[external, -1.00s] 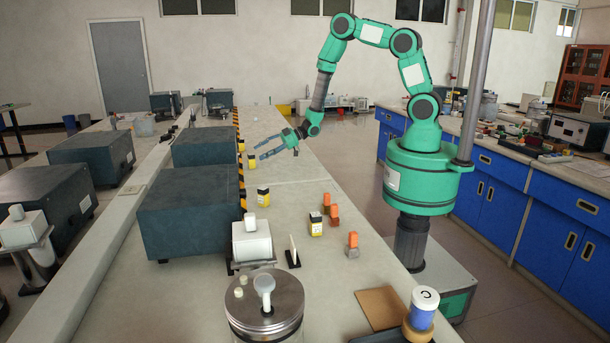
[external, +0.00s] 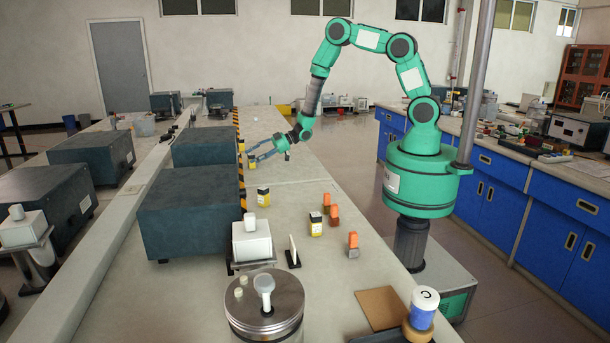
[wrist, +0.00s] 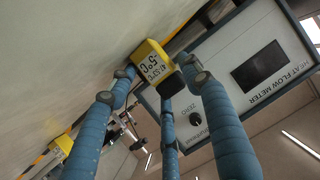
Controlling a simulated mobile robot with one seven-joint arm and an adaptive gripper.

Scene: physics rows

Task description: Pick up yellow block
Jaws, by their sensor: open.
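My gripper (external: 255,154) is open, with its blue fingers reaching left over the bench, low above the surface. In the wrist view the spread fingers (wrist: 160,85) point at a yellow block (wrist: 152,60).
Orange-topped pieces (external: 353,241) stand to the right. A dark instrument box (external: 205,147) borders the bench on the left; a heat flow meter (wrist: 255,65) fills the wrist view's right side.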

